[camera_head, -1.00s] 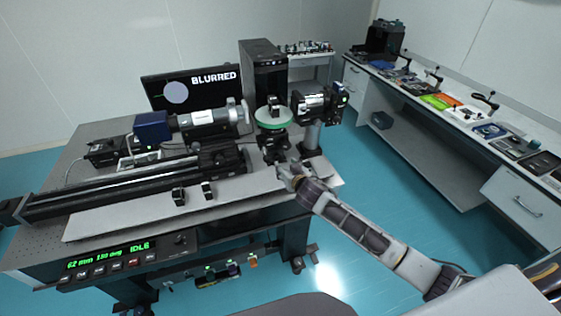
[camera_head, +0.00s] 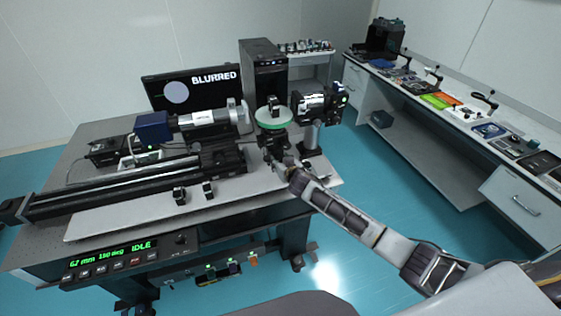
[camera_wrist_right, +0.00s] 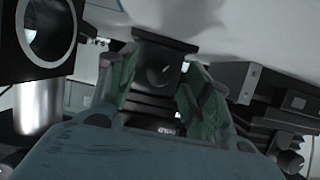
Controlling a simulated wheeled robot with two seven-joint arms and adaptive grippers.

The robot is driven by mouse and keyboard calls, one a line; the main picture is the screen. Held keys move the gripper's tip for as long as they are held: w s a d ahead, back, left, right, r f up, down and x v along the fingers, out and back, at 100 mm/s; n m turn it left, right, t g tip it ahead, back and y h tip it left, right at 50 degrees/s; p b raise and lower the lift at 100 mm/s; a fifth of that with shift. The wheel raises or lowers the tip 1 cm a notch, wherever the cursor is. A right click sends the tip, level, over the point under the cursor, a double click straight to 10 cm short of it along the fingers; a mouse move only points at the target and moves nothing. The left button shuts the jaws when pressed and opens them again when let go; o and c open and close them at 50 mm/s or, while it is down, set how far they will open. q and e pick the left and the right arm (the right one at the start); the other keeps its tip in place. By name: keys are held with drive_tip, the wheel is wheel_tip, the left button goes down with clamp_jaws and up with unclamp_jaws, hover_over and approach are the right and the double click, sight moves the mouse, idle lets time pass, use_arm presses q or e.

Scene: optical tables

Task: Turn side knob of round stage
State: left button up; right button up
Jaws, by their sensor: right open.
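The round stage (camera_head: 273,121), a pale disc with a green rim on a black mount, stands at the right part of the optical table. My right gripper (camera_head: 274,155) is right in front of the mount, below the disc. In the right wrist view, its two green-grey fingers (camera_wrist_right: 160,78) are open on either side of a dark part of the mount (camera_wrist_right: 153,88). I cannot tell whether they touch it. The side knob is not clearly told apart from the dark mount and gripper in the head view. My left gripper is not in view.
A black camera on a post (camera_head: 318,107) stands just right of the stage. A lens tube (camera_head: 208,120) and a long black rail (camera_head: 125,185) lie to the left. The monitor (camera_head: 195,88) reads BLURRED; the front panel (camera_head: 115,258) reads IDLE. The table's front right is bare.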

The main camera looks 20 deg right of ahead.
drive_tip(key=shift+w+f, duration=0.1)
drive_tip(key=shift+w, duration=0.2)
drive_tip(key=c, duration=1)
drive_tip(key=shift+f+n, duration=0.1)
drive_tip(key=shift+n, duration=0.2)
drive_tip(key=n+h+b, duration=0.2)
drive_tip(key=shift+a+f+n, duration=0.1)
drive_tip(key=shift+a+n, duration=0.1)
drive_tip(key=shift+n, duration=0.2)
drive_tip(key=shift+n+t+h+b, duration=0.4)
drive_tip(key=shift+n+h+b, duration=0.6)
drive_tip(key=shift+n+b, duration=0.25)
